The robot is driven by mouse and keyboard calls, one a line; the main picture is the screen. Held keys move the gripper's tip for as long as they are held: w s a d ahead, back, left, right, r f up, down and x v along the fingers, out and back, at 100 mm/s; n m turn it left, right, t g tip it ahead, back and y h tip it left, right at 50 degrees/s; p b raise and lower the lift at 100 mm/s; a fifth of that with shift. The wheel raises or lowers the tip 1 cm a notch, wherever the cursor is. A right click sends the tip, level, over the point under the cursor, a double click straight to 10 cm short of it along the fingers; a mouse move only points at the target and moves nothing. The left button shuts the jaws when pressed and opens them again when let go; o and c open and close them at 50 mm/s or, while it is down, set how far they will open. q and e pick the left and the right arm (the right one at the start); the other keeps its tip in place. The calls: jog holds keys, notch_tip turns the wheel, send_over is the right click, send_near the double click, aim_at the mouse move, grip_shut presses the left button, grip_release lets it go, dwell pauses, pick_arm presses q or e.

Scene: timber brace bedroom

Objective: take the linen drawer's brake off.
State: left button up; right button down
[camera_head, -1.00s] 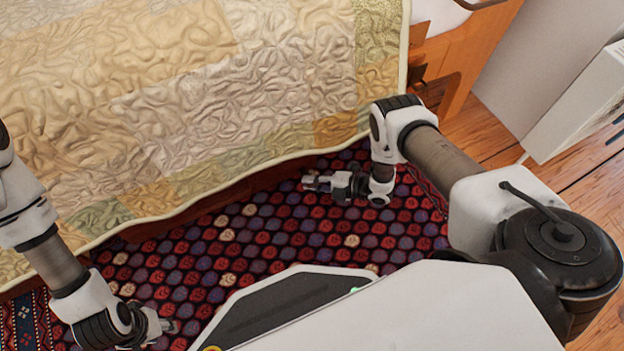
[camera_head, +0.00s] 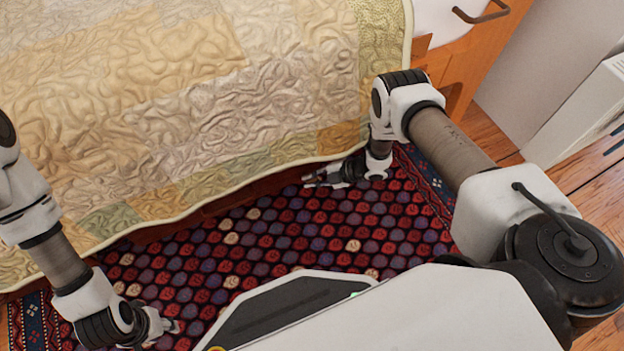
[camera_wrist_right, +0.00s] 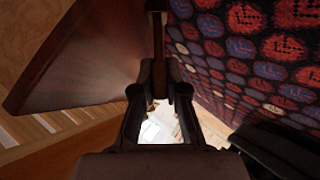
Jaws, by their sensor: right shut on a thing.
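My right gripper (camera_head: 312,179) is low over the rug, at the quilt's lower edge beside the bed. In the right wrist view its fingers (camera_wrist_right: 158,85) are closed around a thin dark upright bar (camera_wrist_right: 157,38), seemingly the brake lever. A dark brown wooden panel (camera_wrist_right: 85,60), perhaps part of the linen drawer, stands left of the bar. In the head view a strip of reddish-brown wood (camera_head: 225,200) shows under the quilt; the rest of the drawer is hidden. My left gripper (camera_head: 168,328) is low over the rug at lower left; its finger opening is unclear.
The bed's patchwork quilt (camera_head: 200,90) hangs down on the near side. A patterned red rug (camera_head: 300,235) covers the floor before it.

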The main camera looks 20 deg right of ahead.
jog(key=c, duration=1.2)
grip_release()
jog(key=v, duration=1.2)
